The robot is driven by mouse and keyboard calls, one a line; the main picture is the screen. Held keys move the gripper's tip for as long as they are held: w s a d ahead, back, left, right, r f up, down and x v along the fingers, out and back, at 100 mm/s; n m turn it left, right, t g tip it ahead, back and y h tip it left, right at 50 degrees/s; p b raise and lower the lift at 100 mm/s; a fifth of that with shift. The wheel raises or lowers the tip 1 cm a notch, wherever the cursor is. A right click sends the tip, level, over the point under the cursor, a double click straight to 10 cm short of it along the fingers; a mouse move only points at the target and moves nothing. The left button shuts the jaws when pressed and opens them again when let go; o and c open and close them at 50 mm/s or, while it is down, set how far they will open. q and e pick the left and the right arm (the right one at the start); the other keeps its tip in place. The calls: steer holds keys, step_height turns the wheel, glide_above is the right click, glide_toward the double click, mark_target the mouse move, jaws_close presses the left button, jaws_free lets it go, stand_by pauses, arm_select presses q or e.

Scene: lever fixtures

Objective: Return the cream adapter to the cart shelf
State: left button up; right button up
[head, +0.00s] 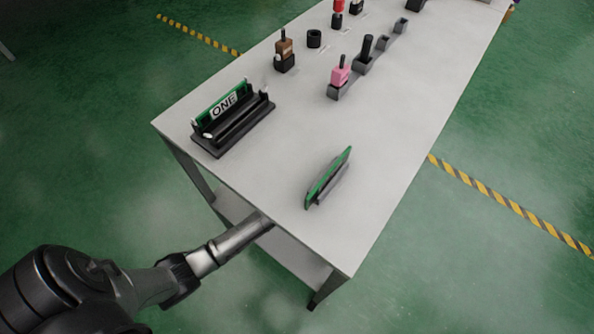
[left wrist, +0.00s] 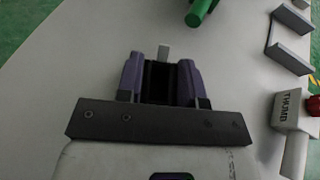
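I cannot pick out a cream adapter for certain. A pale block marked THUMB (left wrist: 294,112) shows at the right edge of the left wrist view. My left gripper (left wrist: 161,75) has its two purple fingers apart above a pale surface. The space between them is dark, with a small grey piece at the fingertips; whether this is held cannot be told. In the head view my arm comes in from the left to the table's near edge, and no fingers show. My right gripper is in neither view. A lower shelf (head: 292,258) shows under the table.
The white table (head: 270,165) carries a black stand marked ONE (head: 233,127), a green board (head: 328,178), a pink block (head: 340,76) and a brown block (head: 284,48). A green cylinder (left wrist: 201,11) and grey bracket (left wrist: 288,42) lie beyond my left gripper.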

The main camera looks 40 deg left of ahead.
arm_select(q)
steer(key=o, duration=0.4)
steer(key=shift+r, duration=0.1)
steer(key=shift+s+d+r, duration=0.1)
steer(key=shift+s+r, duration=0.05)
steer(key=shift+r, duration=0.05)
steer(key=p+v, duration=0.5)
steer(key=v, duration=0.5)
steer(key=shift+s+d+p, duration=0.15)
steer(key=shift+s+p, duration=0.05)
steer(key=shift+p, duration=0.15)
steer(key=shift+s+d+r, duration=0.2)
steer(key=shift+s, duration=0.3)
steer(key=shift+s+n, duration=0.3)
steer(key=shift+n, duration=0.4)
steer(key=s+d+r+n+g+h, duration=0.2)
steer(key=s+n, duration=0.4)
steer(key=n, duration=0.3)
steer(key=s+d+r+n+g+h, duration=0.2)
steer(key=s+n+g, duration=0.1)
steer(key=s+n, duration=0.4)
steer(key=s+d+r+n+g+h, duration=0.2)
steer(key=s+n, duration=0.5)
steer(key=n, duration=0.4)
steer(key=shift+d+g, duration=0.15)
steer(key=shift+g, duration=0.55)
